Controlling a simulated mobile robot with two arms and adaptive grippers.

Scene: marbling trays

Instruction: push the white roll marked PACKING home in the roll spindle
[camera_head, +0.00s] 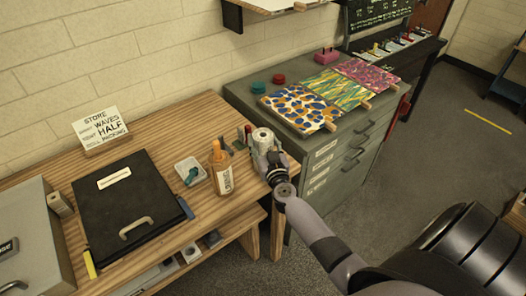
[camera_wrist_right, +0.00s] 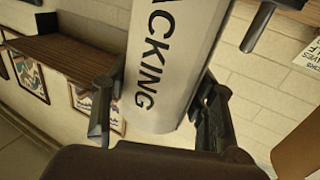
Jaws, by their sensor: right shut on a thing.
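The white roll (camera_head: 263,136) shows its round end with a dark centre hole at the right end of the wooden bench. My right gripper (camera_head: 266,157) is shut on it. In the right wrist view the roll (camera_wrist_right: 170,60) fills the middle, with the black letters "ACKING" along its side, between the two fingers of my right gripper (camera_wrist_right: 158,104). The roll spindle cannot be made out; the roll and gripper cover that spot, so I cannot tell how the roll sits on it. My left gripper is out of view.
An orange-capped bottle (camera_head: 222,168) stands close left of the roll. A small clear tray (camera_head: 190,171) and a black case (camera_head: 125,205) lie further left. A grey drawer cabinet (camera_head: 318,180) with marbled sheets (camera_head: 300,107) stands just right of the bench.

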